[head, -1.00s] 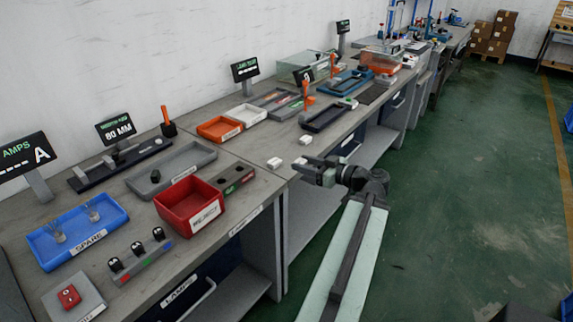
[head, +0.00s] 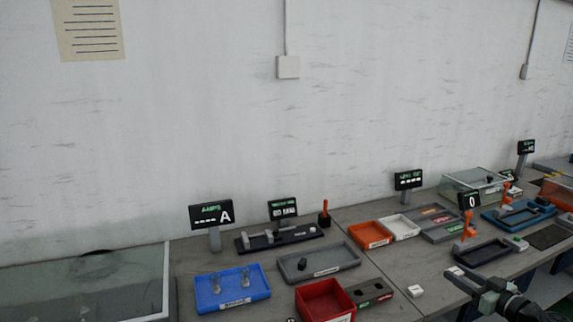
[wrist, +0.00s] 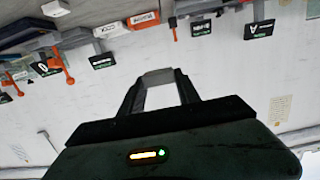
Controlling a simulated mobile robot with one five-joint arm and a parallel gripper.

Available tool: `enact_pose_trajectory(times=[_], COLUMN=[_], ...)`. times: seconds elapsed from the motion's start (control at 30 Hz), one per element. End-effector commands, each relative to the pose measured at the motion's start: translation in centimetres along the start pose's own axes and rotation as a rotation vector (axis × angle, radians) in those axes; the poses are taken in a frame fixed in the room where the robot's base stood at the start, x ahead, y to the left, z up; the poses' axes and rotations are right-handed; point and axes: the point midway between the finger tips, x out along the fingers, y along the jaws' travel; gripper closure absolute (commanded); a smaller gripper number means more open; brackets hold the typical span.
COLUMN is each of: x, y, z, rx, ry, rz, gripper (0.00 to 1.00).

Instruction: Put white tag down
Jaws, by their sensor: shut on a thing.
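My gripper (head: 462,275) is at the lower right of the head view, over the front part of the bench. In the wrist view my gripper (wrist: 160,85) has its two dark fingers closed on a small pale block at their tips, which I take as the white tag (wrist: 160,76). In the head view a small white piece (head: 455,271) shows at the fingertips; whether it touches the bench is unclear. Another small white block (head: 415,291) lies on the bench to the left of my gripper.
Bare bench (head: 385,275) lies left of the small white block.

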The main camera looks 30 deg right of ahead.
Motion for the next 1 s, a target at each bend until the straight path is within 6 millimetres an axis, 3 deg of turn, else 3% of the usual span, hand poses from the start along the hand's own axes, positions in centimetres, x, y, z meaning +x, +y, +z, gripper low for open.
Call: enact_pose_trajectory(times=[0.03,0.13,0.27,0.47,0.67,1.0], x=[-0.6,-1.0,-1.1,-1.0,-0.4,1.4], y=[0.0,0.0,0.0,0.0,0.0,0.1], z=[-3.9,-6.2,-7.1,-6.1,-2.0,10.2], rx=[0.0,0.0,0.0,0.0,0.0,0.0], ry=[0.0,0.0,0.0,0.0,0.0,0.0], rz=[0.0,0.0,0.001,0.001,0.001,0.002], gripper=[0.99,0.99,0.99,0.99,0.99,0.99])
